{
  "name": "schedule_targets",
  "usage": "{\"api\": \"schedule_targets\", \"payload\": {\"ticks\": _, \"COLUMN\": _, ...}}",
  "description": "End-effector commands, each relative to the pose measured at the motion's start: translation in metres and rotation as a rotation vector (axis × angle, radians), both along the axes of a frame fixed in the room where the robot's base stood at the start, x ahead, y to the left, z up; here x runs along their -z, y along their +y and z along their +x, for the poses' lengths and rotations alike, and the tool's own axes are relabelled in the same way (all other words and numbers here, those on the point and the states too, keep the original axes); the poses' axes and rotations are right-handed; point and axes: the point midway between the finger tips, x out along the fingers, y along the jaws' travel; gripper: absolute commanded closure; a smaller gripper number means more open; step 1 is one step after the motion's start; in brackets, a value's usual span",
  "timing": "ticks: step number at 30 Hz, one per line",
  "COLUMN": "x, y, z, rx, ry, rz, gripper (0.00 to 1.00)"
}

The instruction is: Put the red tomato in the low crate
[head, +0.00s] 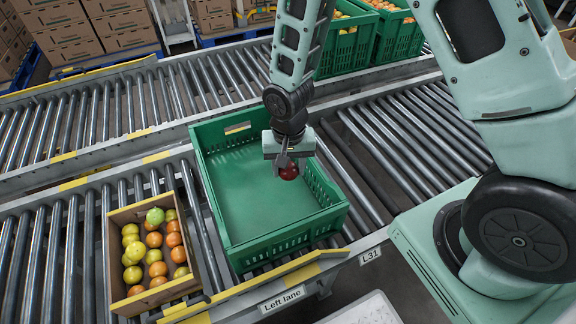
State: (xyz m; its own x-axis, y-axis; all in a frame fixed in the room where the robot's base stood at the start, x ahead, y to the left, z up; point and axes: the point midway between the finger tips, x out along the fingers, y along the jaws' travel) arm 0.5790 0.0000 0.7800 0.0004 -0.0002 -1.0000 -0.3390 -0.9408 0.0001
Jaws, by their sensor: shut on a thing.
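The red tomato (289,172) is in my gripper (285,168), partly hidden by the fingers and the gripper body. My gripper is shut on it and points down over the right part of the green crate (208,190) on the roller conveyor. The crate looks empty, with a bare green floor. I cannot tell how high the tomato is above the crate floor.
A cardboard box (116,262) of green, yellow and orange tomatoes stands left of the crate. Filled green crates (342,48) stand at the back. Stacked brown cartons (70,30) are at the back left. A yellow-edged rail (285,278) runs along the front.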

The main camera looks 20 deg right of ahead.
Motion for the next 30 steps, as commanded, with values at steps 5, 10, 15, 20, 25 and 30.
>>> {"api": "schedule_targets", "payload": {"ticks": 5, "x": 0.025, "y": 0.0, "z": 0.0, "rx": 0.0, "ry": 0.0, "rz": 0.0, "gripper": 0.65}}
{"api": "schedule_targets", "payload": {"ticks": 10, "x": 0.044, "y": 0.0, "z": 0.0, "rx": -0.001, "ry": 0.001, "rz": 0.0, "gripper": 0.65}}
{"api": "schedule_targets", "payload": {"ticks": 15, "x": 0.063, "y": 0.0, "z": 0.0, "rx": -0.001, "ry": 0.001, "rz": -0.001, "gripper": 0.65}}
{"api": "schedule_targets", "payload": {"ticks": 20, "x": 0.081, "y": 0.0, "z": 0.0, "rx": -0.002, "ry": 0.0, "rz": 0.0, "gripper": 0.65}}
{"api": "schedule_targets", "payload": {"ticks": 25, "x": 0.101, "y": 0.0, "z": 0.0, "rx": -0.001, "ry": 0.001, "rz": -0.001, "gripper": 0.65}}
{"api": "schedule_targets", "payload": {"ticks": 30, "x": 0.12, "y": 0.0, "z": 0.0, "rx": -0.002, "ry": 0.0, "rz": 0.0, "gripper": 0.65}}
